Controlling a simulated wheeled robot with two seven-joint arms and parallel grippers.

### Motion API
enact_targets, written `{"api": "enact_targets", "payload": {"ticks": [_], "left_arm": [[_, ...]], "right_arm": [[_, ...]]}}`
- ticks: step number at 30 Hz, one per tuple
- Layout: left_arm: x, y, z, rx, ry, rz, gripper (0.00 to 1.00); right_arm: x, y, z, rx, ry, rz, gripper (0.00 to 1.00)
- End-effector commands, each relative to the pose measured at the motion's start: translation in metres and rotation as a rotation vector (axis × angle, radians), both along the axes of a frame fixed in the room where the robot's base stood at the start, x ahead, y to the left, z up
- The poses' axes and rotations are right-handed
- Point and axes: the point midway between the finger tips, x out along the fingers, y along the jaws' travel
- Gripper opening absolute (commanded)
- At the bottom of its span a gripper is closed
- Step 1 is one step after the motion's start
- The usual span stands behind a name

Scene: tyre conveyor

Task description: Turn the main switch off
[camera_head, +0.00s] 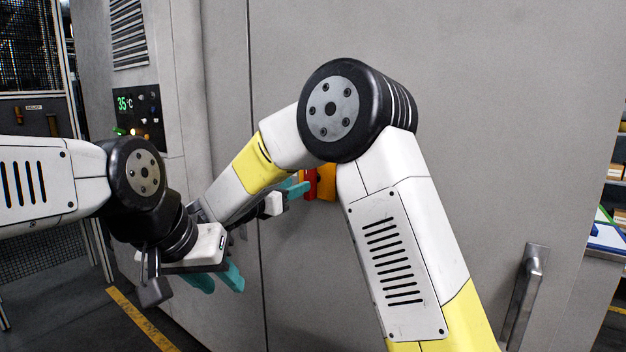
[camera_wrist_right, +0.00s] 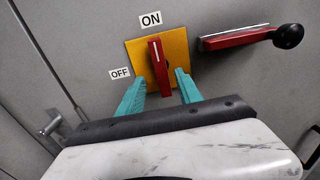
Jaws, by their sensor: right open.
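The main switch is a red handle (camera_wrist_right: 157,68) on a yellow plate (camera_wrist_right: 182,46) on the grey cabinet. The handle stands nearly upright, its top toward the ON label (camera_wrist_right: 151,19). The OFF label (camera_wrist_right: 119,73) is to the left of the plate. In the head view the red handle (camera_head: 311,184) and yellow plate (camera_head: 327,183) are partly hidden by my right arm. My right gripper (camera_wrist_right: 159,88) is open, its teal fingers on either side of the handle; contact cannot be told. My left gripper (camera_head: 217,279) hangs lower left, away from the switch.
A red lever with a black knob (camera_wrist_right: 289,36) sticks out right of the switch. A metal door handle (camera_head: 524,295) is on the cabinet at right. A control panel (camera_head: 139,118) with a green display is at left. Shelves stand at the far right.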

Motion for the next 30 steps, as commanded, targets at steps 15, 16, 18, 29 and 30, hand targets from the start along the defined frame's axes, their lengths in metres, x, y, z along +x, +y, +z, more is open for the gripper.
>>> {"api": "enact_targets", "payload": {"ticks": [15, 16, 18, 29, 30], "left_arm": [[0.000, 0.000, 0.000, 0.000, 0.000, 0.000, 0.36], [0.000, 0.000, 0.000, 0.000, 0.000, 0.000, 0.36], [0.000, 0.000, 0.000, 0.000, 0.000, 0.000, 0.36], [0.000, 0.000, 0.000, 0.000, 0.000, 0.000, 0.36], [0.000, 0.000, 0.000, 0.000, 0.000, 0.000, 0.36]], "right_arm": [[0.055, -0.043, 0.000, 0.004, 0.000, -0.004, 0.42], [0.056, -0.043, 0.000, 0.004, 0.000, -0.004, 0.42], [0.057, -0.044, 0.000, 0.004, 0.000, -0.003, 0.42], [0.057, -0.044, 0.000, 0.004, 0.000, -0.003, 0.10], [0.057, -0.044, 0.000, 0.004, 0.000, -0.003, 0.03]]}}
